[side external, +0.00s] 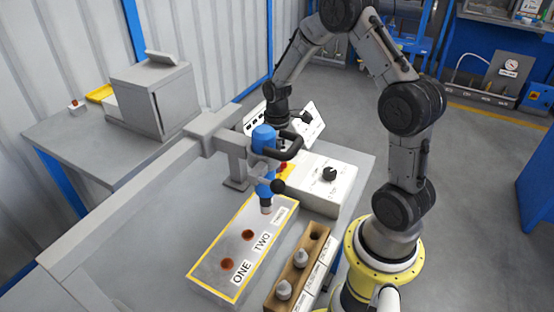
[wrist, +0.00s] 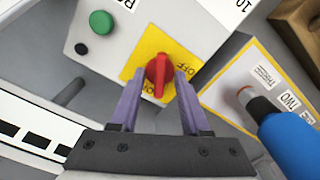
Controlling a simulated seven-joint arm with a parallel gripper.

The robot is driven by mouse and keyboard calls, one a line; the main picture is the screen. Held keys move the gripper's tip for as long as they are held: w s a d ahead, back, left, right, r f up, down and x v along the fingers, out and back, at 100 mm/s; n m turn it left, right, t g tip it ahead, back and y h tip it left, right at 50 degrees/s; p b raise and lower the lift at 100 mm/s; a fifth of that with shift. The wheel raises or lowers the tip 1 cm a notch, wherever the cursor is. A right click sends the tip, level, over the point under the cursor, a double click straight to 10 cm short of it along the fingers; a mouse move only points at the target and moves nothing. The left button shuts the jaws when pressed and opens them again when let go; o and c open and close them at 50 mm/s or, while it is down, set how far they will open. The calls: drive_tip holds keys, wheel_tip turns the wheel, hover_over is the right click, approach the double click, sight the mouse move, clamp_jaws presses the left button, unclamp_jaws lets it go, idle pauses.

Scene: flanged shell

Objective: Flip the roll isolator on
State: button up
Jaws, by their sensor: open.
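The roll isolator looks to be the red rotary knob (wrist: 158,77) on a yellow plate (wrist: 137,64) in the wrist view. OFF is printed at its upper right and ON at its lower left. Its handle runs nearly up and down in the picture. My gripper (wrist: 160,74) is open, with one purple finger on each side of the knob in the picture; I cannot tell whether either touches it. In the side external view the red knob (side external: 283,167) shows small beside the blue tool, which hides much of my gripper.
The grey-white control box (side external: 322,185) also carries a black dial (side external: 329,174); a green button (wrist: 101,22) shows in the wrist view. A blue tool (side external: 264,140) hangs close by over a yellow-edged plate (side external: 212,270). A wooden block (side external: 291,272) holds grey pieces.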

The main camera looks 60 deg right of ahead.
drive_tip(key=shift+f, duration=0.1)
clamp_jaws()
drive_tip(key=shift+m, duration=2.9)
unclamp_jaws()
